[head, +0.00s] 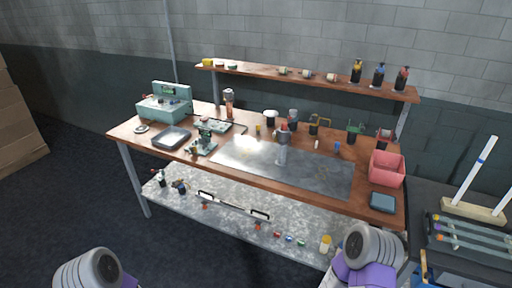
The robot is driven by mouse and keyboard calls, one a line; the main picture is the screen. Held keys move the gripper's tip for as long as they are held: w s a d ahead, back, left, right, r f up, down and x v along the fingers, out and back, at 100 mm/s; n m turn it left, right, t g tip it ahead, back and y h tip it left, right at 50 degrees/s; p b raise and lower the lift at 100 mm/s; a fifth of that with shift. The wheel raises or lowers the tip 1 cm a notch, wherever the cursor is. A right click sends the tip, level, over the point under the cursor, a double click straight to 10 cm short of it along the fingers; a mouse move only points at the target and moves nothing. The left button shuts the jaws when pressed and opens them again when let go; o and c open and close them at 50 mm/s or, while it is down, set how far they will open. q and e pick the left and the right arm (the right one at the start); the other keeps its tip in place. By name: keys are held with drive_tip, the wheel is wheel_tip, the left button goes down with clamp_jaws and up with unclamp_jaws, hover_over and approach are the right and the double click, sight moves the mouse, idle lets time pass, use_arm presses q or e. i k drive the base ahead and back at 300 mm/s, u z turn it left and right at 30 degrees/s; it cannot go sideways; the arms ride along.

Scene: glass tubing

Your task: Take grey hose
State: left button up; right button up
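I cannot pick out a grey hose with certainty. Small roll-like items lie on the upper wooden shelf (255,71): a yellow one (208,62) with darker flat ones (232,67) beside it at the left, and pale ones (307,74) near the middle. They are too small to tell whether any is a hose. Only rounded grey and purple parts of my two arms show at the bottom edge. Neither gripper shows, and both arm parts are apart from the bench.
The wooden workbench (121,131) carries a metal plate (325,173), a teal machine (165,108), a dark tray (171,138) and a pink bin (387,168). Bottles (378,76) stand on the shelf's right. A rack of long tubes (470,240) is at the right.

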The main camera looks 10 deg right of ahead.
sight(283, 137)
drive_tip(key=z, duration=0.1)
drive_tip(key=i, duration=0.7)
drive_tip(key=z, duration=0.6)
